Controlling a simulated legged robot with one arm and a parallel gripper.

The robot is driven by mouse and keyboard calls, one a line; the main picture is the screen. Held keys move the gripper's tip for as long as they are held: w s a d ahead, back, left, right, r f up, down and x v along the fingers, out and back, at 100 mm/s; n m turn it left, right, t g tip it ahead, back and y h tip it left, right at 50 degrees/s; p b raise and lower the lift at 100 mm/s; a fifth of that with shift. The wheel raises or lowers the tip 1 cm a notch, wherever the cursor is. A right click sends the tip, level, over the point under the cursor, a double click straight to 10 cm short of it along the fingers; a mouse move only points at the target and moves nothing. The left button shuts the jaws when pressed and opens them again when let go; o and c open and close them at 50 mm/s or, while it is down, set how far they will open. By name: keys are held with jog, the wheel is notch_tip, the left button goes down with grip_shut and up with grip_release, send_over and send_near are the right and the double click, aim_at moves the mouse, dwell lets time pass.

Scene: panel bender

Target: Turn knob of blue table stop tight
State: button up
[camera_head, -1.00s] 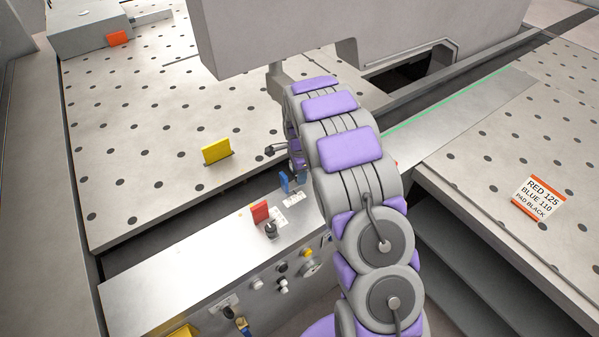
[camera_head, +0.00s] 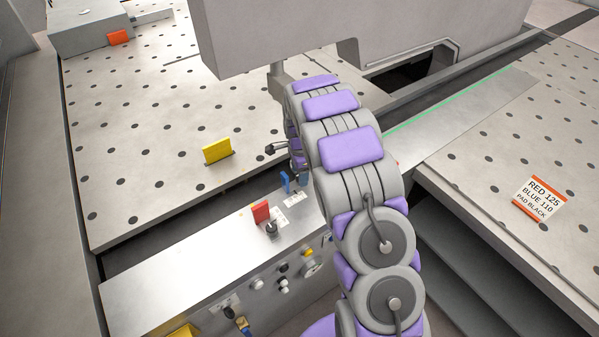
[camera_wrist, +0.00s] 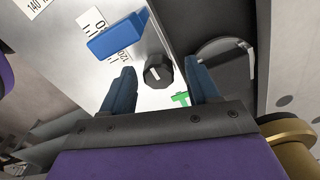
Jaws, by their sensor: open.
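The blue table stop (camera_wrist: 117,37) lies on the metal surface beside a printed scale in the wrist view. In the head view the blue stop (camera_head: 286,182) shows partly, close to my arm. A dark knob (camera_wrist: 158,72) with a white mark on top is just beyond the stop. My gripper (camera_wrist: 162,85) is open. Its two blue-grey fingers stand on either side of the knob, with gaps to it. I cannot tell how deep the fingertips reach beside it. In the head view my arm hides the knob and most of my gripper.
A red stop (camera_head: 261,212) with its own knob (camera_head: 271,228) stands on the same metal strip. A yellow block (camera_head: 217,150) is on the perforated table. A label card (camera_head: 540,198) lies on the right table. A green mark (camera_wrist: 181,99) lies near the right finger.

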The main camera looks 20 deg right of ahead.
notch_tip(320, 180, up, 17)
jog(key=p, duration=0.1)
dwell(0.3)
dwell(0.4)
jog(key=s+a+r+n+b, duration=0.1)
jog(key=s+r+n, duration=0.25)
jog(key=s, duration=0.65)
jog(key=s+a+r+n+b, duration=0.15)
jog(key=s+n, duration=0.35)
jog(key=s, duration=0.6)
jog(key=s+a+f+n+g+b, duration=0.1)
jog(key=s+n, duration=0.3)
jog(key=s, duration=0.7)
jog(key=s+a+f+n+b, duration=0.1)
jog(key=s+n, duration=0.4)
jog(key=s, duration=0.7)
jog(key=shift+a+f+g, duration=0.35)
jog(key=shift+f+g, duration=0.05)
jog(key=shift+f, duration=0.45)
